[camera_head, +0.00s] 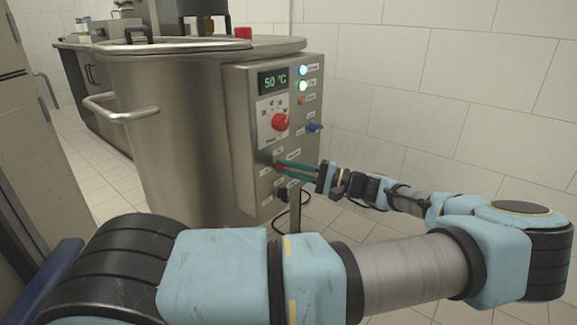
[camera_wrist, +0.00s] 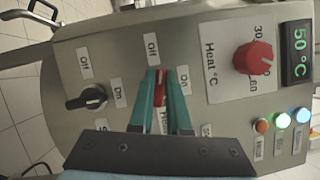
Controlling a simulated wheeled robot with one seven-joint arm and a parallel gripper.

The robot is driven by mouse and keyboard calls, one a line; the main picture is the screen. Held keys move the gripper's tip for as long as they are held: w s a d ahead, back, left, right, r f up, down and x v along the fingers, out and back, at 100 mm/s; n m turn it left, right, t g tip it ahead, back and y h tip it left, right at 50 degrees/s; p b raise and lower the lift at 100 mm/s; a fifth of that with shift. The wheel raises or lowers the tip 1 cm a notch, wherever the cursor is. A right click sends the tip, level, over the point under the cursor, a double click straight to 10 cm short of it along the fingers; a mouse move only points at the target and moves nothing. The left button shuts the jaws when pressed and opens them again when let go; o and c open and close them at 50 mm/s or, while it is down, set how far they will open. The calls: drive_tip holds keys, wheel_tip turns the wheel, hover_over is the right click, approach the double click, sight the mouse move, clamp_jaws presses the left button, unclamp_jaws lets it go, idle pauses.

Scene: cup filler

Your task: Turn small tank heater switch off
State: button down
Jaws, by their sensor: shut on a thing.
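The small tank's heater switch is a red handle on the steel control panel (camera_head: 248,185). In the wrist view the red handle (camera_wrist: 160,88) sits between my two teal fingers, beside a partly hidden "Heat" label, with an "Off" label (camera_wrist: 152,48) above it and an "On" label (camera_wrist: 184,80) to its right. My gripper (camera_wrist: 160,76) is shut on this handle, one finger on each side. In the head view my gripper (camera_head: 279,165) reaches the panel from the right. The fingers hide much of the switch, so I cannot tell its exact setting.
The display (camera_head: 272,81) reads 50 °C, beside lit blue-white and green buttons (camera_head: 303,86). The steel tank (camera_head: 165,130) stands left of the panel; the right is open.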

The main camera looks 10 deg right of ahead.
drive_tip(key=shift+f+n+g+h+p, duration=0.1)
drive_tip(key=shift+n+g+h+p, duration=0.3)
drive_tip(key=shift+n, duration=1)
drive_tip(key=c, duration=0.9)
unclamp_jaws()
drive_tip(key=v, duration=1)
drive_tip(key=shift+s+d, duration=0.15)
drive_tip(key=shift+d, duration=0.25)
